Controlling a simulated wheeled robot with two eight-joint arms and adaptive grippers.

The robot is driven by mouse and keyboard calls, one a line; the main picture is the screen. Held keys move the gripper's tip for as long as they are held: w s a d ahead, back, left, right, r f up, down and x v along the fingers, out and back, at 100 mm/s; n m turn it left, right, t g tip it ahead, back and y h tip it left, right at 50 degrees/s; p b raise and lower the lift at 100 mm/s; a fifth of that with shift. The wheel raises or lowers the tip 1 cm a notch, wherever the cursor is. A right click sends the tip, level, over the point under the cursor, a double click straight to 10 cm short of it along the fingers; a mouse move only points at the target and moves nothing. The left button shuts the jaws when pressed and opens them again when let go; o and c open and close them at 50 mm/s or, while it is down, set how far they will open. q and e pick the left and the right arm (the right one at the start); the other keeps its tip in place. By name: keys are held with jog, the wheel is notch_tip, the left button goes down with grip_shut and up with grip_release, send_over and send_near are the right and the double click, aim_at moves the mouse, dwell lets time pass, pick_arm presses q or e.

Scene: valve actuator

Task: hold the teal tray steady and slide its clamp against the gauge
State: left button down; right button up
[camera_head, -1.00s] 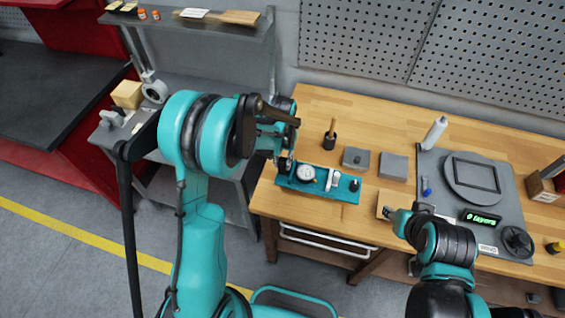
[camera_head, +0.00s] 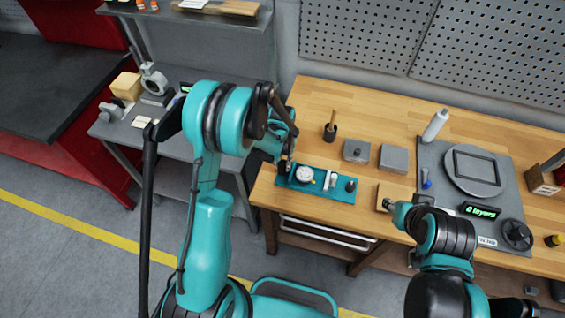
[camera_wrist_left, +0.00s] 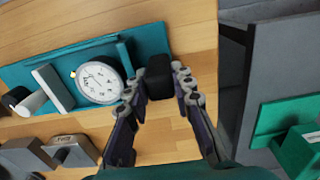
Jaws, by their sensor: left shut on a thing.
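The teal tray (camera_head: 344,196) lies on the wooden bench, near its front left corner. It also shows in the left wrist view (camera_wrist_left: 150,37). A round white-faced gauge (camera_head: 305,174) stands on it. The clamp, a pale upright plate (camera_wrist_left: 53,87) with a white cylinder behind it, stands beside the gauge with a small gap; it also shows in the head view (camera_head: 332,180). My left gripper (camera_wrist_left: 160,95) is shut on a black block (camera_wrist_left: 158,72) at the tray's end.
A black knob (camera_head: 351,186) stands at the tray's right end. Behind are a dark-handled tool (camera_head: 331,127) and two grey blocks (camera_head: 393,159). A grey station with a round plate (camera_head: 472,188) fills the right. A grey side table lies left, across a gap.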

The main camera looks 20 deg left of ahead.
jog(key=shift+w, duration=0.1)
dwell(1.3)
jog(key=m+g, duration=0.7)
jog(key=m, duration=0.2)
send_over(334, 175)
notch_tip(334, 175, down, 13)
notch_tip(334, 175, down, 12)
jog(key=shift+d+r, duration=0.1)
jog(key=shift+r, duration=0.1)
grip_shut()
